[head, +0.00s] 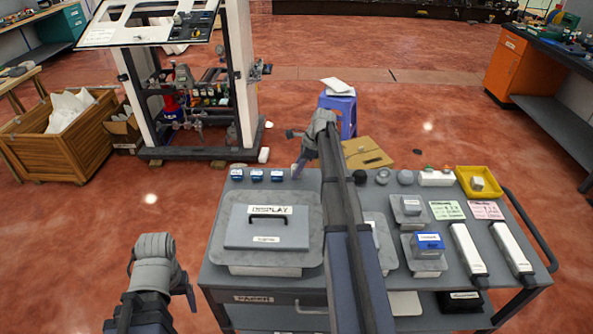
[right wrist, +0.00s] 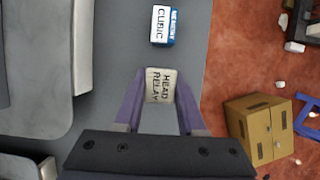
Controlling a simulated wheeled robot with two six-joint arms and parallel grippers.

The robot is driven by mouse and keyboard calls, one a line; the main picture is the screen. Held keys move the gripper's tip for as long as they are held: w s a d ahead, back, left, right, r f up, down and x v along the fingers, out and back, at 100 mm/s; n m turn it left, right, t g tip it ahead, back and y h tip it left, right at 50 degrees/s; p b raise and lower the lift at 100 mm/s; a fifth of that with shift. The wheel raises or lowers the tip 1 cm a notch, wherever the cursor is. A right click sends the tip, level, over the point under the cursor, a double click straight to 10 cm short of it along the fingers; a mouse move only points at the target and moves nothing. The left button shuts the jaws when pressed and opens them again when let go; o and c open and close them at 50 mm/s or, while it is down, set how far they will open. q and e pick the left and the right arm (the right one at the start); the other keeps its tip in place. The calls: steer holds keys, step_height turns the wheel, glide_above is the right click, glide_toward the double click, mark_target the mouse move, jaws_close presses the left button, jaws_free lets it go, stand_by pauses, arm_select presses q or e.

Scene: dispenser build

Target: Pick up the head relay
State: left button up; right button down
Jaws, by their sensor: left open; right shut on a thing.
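The head relay (right wrist: 160,84) is a small pale block with dark lettering, seen in the right wrist view. My right gripper (right wrist: 159,92) has its two purple fingers on either side of the block and is shut on it, over the grey cart top. In the head view my right gripper (head: 298,168) points down at the cart's far edge, right of the small blue boxes; the head relay cannot be made out there. My left gripper (head: 190,292) is open at the lower left, off the cart's left side; its fingers show only poorly.
The grey cart (head: 213,262) carries a large labelled case (head: 265,232), several small blue boxes (head: 257,175), a yellow tray (head: 466,173) and long white bars (head: 468,250). One blue-and-white box (right wrist: 165,26) lies beyond the relay. A cardboard box (right wrist: 258,130) stands on the floor beyond the edge.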

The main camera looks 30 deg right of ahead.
mark_target(296, 166)
step_height(296, 166, up, 9)
steer(key=p, duration=0.8)
steer(key=shift+f, duration=0.1)
arm_select(q)
step_height(296, 166, up, 9)
steer(key=shift+f, duration=0.15)
steer(key=shift+c, duration=0.4)
